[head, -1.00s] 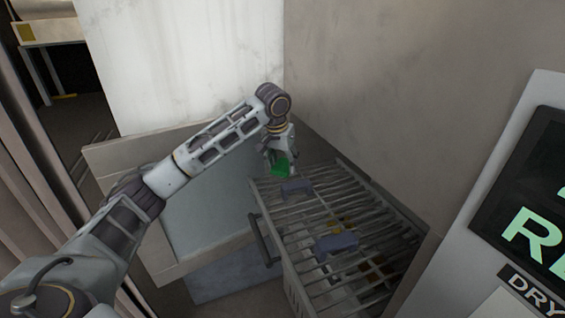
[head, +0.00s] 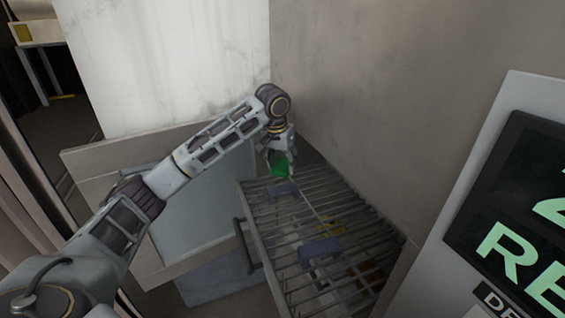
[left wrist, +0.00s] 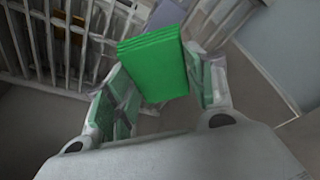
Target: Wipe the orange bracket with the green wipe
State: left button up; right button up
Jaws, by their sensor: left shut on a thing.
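My left gripper (head: 279,158) is shut on the green wipe (head: 280,168), above the far left corner of a barred rack. In the left wrist view the wipe (left wrist: 155,65) is a thick folded green pad between the two fingers (left wrist: 165,92). Below the bars in the head view lie a yellow-orange piece (head: 329,226) and a duller orange one (head: 371,272). The bars partly hide both, and I cannot tell which is the orange bracket. Orange also shows behind bars (left wrist: 57,20) in the left wrist view. The wipe is apart from these pieces. My right gripper is not in view.
The barred rack (head: 262,228) has a dark side handle (head: 243,245) and two blue-grey blocks (head: 283,188) along its top. A wall (head: 380,110) stands close behind it. A sign panel (head: 520,215) is at the right, and a pale open-looking box (head: 195,235) at the left.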

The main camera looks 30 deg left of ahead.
aim_at(289, 186)
pick_arm(q)
jog(key=shift+f, duration=0.15)
jog(key=shift+f, duration=3.2)
jog(key=shift+f, duration=0.6)
jog(key=shift+s+a, duration=0.1)
jog(key=shift+s+a, duration=0.8)
jog(key=shift+s, duration=0.05)
jog(key=shift+w+d, duration=0.1)
jog(key=shift+w+d, duration=1.7)
jog(key=shift+s+a, duration=0.1)
